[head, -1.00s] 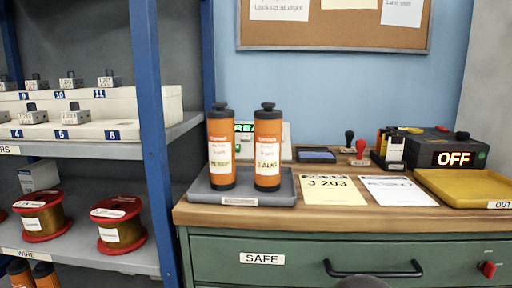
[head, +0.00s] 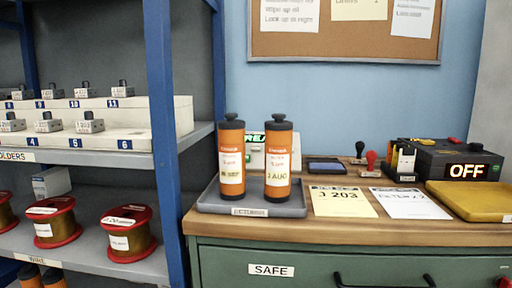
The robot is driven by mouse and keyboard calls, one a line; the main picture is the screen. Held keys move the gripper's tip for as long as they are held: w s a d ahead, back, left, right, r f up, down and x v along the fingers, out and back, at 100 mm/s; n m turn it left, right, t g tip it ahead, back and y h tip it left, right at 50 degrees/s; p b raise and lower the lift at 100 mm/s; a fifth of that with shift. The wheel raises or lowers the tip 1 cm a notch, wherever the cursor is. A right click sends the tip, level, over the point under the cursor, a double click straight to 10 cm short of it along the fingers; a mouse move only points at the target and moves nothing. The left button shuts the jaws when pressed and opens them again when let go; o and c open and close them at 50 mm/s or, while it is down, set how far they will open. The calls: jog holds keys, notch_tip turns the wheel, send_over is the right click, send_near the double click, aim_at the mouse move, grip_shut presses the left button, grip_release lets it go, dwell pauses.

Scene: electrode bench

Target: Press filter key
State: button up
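No key that I can tell as the filter key shows in the head view. A black box (head: 450,178) with a lit "OFF" display (head: 466,171) stands at the right back of the wooden bench top. A red knob (head: 454,140) and a yellow piece (head: 428,141) show on its top; what they are is too small to tell. A white sheet (head: 410,203) in front has print too small to read surely. My gripper is not in view.
Two orange bottles (head: 231,165) (head: 278,170) stand in a grey tray (head: 220,206). A "J 203" card (head: 341,202), stamps (head: 371,161) and a yellow tray (head: 470,199) share the bench (head: 300,228). A blue-framed shelf (head: 165,130) with spools stands left.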

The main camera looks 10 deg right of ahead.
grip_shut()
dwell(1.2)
